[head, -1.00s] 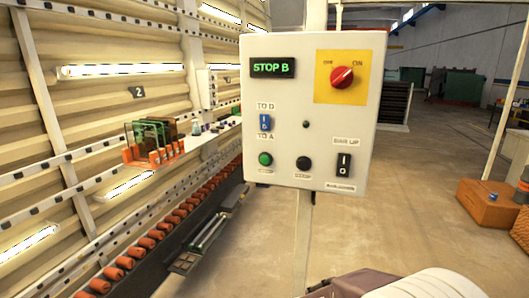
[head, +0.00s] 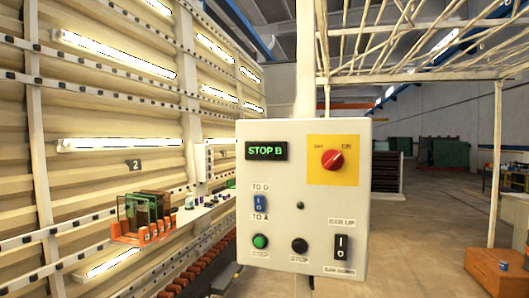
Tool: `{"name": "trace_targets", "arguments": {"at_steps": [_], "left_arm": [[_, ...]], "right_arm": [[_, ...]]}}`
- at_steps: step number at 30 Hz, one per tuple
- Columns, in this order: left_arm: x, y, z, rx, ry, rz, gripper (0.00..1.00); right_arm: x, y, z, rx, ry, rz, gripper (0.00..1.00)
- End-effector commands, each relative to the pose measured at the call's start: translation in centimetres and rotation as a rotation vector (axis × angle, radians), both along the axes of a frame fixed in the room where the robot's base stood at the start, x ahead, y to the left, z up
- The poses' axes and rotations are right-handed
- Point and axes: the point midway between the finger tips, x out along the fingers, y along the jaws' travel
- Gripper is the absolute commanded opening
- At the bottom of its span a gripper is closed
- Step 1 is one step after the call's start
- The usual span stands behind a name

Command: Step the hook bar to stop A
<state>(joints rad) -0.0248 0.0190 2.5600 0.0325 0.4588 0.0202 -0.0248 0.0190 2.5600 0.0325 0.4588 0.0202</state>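A white control box (head: 303,215) stands on a post in the middle of the head view. A blue rocker switch (head: 260,203) sits between the labels TO D and TO A. A green button (head: 260,241) is at the lower left, beside a black button (head: 299,245) labelled STOP. A black rocker (head: 341,247) sits between BAR UP and BAR DOWN. A red rotary knob (head: 333,160) is on a yellow plate. I cannot make out the hook bar for certain. Neither gripper is in view.
An orange rack with glass panes (head: 143,215) is at the left, by the ribbed wall with lamps and a sign 2 (head: 135,167). Below run several orange rollers (head: 195,271). An orange box (head: 495,270) stands at the right. Floor between is clear.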

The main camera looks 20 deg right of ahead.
Motion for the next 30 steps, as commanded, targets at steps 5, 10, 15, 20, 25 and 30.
{"name": "trace_targets", "arguments": {"at_steps": [5,10,15,20,25,30], "left_arm": [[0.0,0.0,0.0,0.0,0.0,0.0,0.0],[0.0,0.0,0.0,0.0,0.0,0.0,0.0],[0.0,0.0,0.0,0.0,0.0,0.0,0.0],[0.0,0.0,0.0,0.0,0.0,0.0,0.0],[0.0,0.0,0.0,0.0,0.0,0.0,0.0],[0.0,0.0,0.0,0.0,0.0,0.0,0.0]], "right_arm": [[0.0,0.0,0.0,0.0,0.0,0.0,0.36],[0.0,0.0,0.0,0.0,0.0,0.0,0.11],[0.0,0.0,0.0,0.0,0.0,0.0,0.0],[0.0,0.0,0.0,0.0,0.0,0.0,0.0],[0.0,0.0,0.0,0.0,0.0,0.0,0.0],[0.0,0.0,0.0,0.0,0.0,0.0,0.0]]}}
